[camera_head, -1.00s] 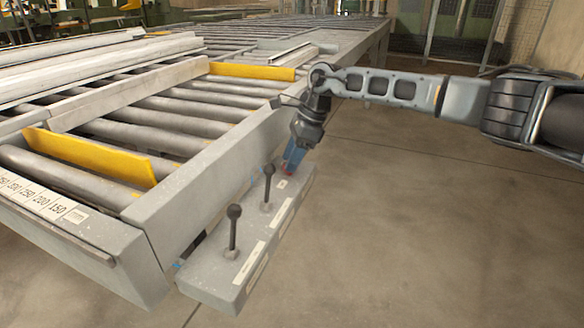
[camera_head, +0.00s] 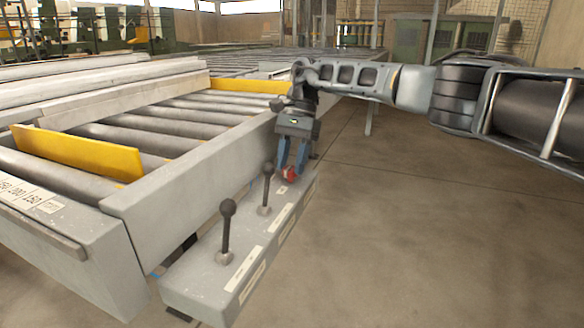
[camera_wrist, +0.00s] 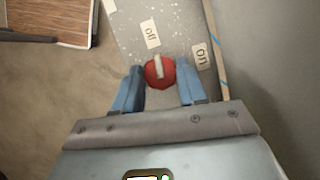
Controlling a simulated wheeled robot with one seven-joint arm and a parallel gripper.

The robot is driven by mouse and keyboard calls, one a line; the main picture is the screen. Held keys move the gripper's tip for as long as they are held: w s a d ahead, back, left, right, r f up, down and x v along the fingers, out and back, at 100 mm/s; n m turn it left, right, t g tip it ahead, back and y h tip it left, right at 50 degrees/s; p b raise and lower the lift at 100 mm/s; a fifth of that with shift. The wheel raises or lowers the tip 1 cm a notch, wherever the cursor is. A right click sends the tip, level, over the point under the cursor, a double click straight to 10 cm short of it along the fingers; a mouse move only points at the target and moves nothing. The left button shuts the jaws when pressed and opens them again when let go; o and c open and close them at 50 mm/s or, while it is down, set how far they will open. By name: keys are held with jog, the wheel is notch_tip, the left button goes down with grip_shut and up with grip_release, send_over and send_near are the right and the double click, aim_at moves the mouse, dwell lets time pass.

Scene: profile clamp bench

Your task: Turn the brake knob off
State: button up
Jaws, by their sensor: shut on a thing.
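The red brake knob (camera_wrist: 159,73) sits on the grey control box (camera_head: 190,284) beside the roller bench. Its white pointer line points up in the wrist view, towards the "off" label (camera_wrist: 152,34). The "on" label (camera_wrist: 202,57) lies to the right of the knob. My gripper (camera_wrist: 158,80) has a blue finger on each side of the knob and is shut on it. In the head view, my gripper (camera_head: 291,173) reaches down to the far end of the box, with the red knob (camera_head: 289,174) partly hidden between the fingers.
Two black ball-topped levers, a near one (camera_head: 226,230) and a farther one (camera_head: 267,188), stand upright on the box, nearer than my gripper. The roller bench (camera_head: 115,207) with yellow stops (camera_head: 75,152) is on the left. Open floor (camera_head: 430,240) lies to the right.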

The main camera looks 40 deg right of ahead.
jog(key=shift+n+b, duration=0.3)
jog(key=shift+n, duration=0.4)
jog(key=o, duration=1)
jog(key=shift+g, duration=0.3)
jog(key=shift+w, duration=0.1)
jog(key=shift+v, duration=3.9)
jog(key=shift+a, duration=0.1)
